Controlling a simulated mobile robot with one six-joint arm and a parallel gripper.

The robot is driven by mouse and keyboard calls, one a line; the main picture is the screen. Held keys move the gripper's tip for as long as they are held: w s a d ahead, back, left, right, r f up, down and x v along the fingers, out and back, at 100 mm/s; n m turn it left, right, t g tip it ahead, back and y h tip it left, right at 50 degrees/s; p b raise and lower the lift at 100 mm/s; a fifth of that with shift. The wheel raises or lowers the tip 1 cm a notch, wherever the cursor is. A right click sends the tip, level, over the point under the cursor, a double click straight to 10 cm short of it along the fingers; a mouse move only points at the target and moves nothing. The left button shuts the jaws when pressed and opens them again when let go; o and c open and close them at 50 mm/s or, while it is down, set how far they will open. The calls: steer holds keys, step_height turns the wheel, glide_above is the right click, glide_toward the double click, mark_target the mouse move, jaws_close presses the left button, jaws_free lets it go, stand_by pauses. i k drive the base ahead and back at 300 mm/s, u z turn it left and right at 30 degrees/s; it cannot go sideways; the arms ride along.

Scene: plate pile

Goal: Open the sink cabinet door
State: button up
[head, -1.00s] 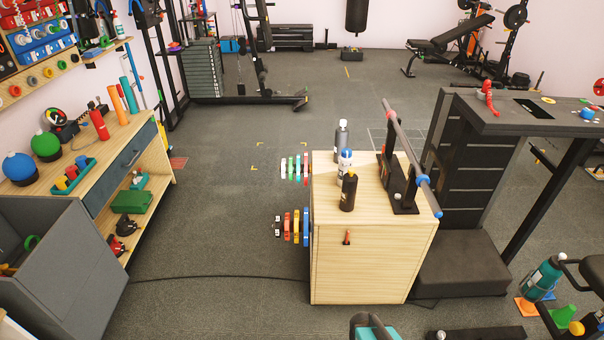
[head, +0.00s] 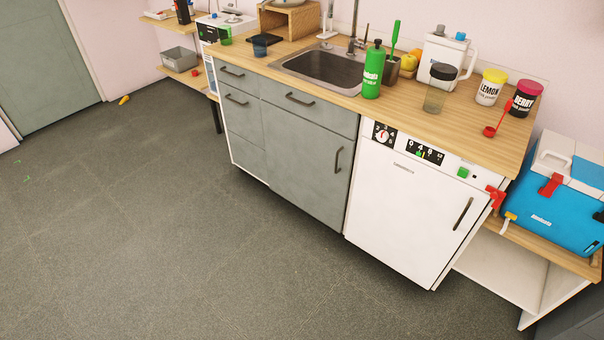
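The sink cabinet door (head: 302,172) is a grey panel below the sink (head: 325,68), in the middle of the head view. It looks closed. Its dark vertical handle (head: 338,160) sits near the door's right edge. A grey drawer front with a dark handle (head: 300,99) lies above the door. My gripper is not in the head view.
Grey drawers (head: 238,110) adjoin the door on the left, and a white appliance (head: 405,205) on the right. The wooden counter (head: 480,130) holds a green bottle (head: 372,72) and jars. A blue cooler (head: 555,200) stands at right. The floor (head: 170,230) in front is clear.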

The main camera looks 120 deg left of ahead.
mark_target(308, 164)
steer(key=z, duration=0.35)
steer(key=k, duration=0.15)
steer(key=u, duration=2.15)
steer(key=k, duration=0.2)
steer(key=u, duration=2)
steer(key=i, duration=0.6)
steer(key=u, duration=0.1)
